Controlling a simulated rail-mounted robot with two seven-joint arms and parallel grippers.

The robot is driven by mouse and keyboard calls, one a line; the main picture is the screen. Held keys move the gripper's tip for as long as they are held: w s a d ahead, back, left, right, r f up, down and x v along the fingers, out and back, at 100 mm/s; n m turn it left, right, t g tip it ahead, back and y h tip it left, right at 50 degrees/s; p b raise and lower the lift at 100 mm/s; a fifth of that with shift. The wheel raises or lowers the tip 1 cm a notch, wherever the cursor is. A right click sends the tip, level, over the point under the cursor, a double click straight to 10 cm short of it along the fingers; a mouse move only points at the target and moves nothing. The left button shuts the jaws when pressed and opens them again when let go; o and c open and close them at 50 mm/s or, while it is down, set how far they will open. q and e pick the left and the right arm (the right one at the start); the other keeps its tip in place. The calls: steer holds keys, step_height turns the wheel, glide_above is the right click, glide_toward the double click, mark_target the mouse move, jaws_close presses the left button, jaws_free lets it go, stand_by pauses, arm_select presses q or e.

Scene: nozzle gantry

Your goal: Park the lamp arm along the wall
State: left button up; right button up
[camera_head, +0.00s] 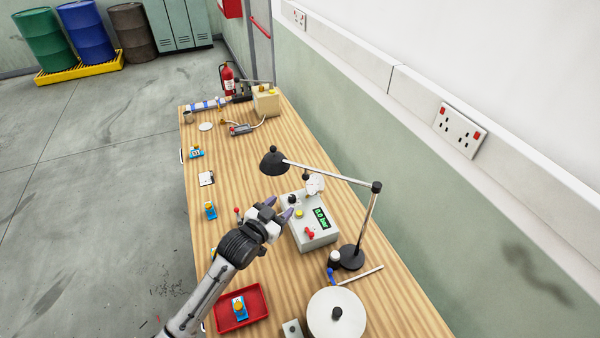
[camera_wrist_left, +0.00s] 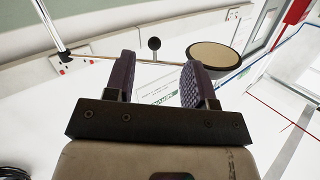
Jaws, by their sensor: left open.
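The desk lamp stands on the bench with its round black base (camera_head: 351,257) near the wall. Its post rises to a dark elbow (camera_head: 376,187), and the thin lamp arm (camera_head: 328,173) reaches left from there, across the bench, to the black shade (camera_head: 273,161). My left gripper (camera_head: 279,207) is open and empty, beside the grey control box and apart from the lamp arm. In the left wrist view the lamp arm (camera_wrist_left: 152,62) crosses beyond my open fingers (camera_wrist_left: 156,82), with the shade's pale underside (camera_wrist_left: 214,60) at the right. My right gripper is not in view.
A grey box with a green display (camera_head: 321,217) stands just right of my gripper. A white round disc (camera_head: 336,314), a red tray (camera_head: 242,307) and a cardboard-coloured box (camera_head: 266,101) share the bench. The wall with sockets (camera_head: 459,129) runs along the right.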

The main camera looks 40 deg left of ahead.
arm_select(q)
steer(key=w+a+r+t+p, duration=0.1)
steer(key=w+r, duration=0.1)
steer(key=w, duration=1.2)
steer(key=shift+r+t, duration=0.15)
steer(key=shift+t, duration=0.15)
steer(key=shift+c, duration=0.5)
jaws_close()
